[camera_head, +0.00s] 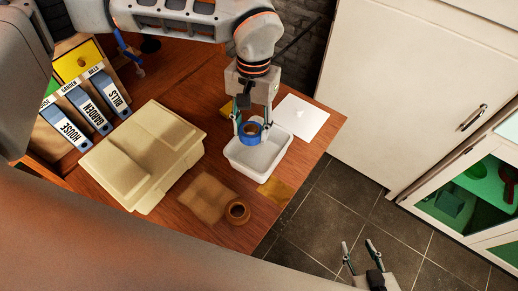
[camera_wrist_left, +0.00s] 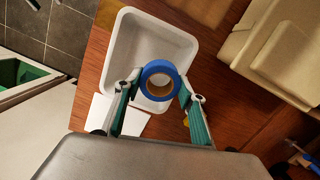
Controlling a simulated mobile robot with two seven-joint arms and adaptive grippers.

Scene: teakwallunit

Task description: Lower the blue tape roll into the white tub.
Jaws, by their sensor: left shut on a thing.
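The blue tape roll (camera_head: 250,131) is between the fingers of my left gripper (camera_head: 252,125), which is shut on it. In the left wrist view the roll (camera_wrist_left: 148,82) sits between the two fingertips (camera_wrist_left: 158,88), with its hole facing the camera. The white tub (camera_head: 262,158) stands on the wooden table; it also shows in the left wrist view (camera_wrist_left: 122,38). The roll appears over the back-left part of the tub; its exact height above the floor of the tub cannot be told. My right gripper (camera_head: 358,252) is open and empty, away from the table above the floor.
A cream box (camera_head: 145,155) stands left of the tub. A brown pot (camera_head: 237,211) and brown mat (camera_head: 207,198) are in front. White paper (camera_head: 301,117) lies behind right, a yellowish cloth (camera_head: 275,191) at the table edge. Binders (camera_head: 86,110) stand at far left.

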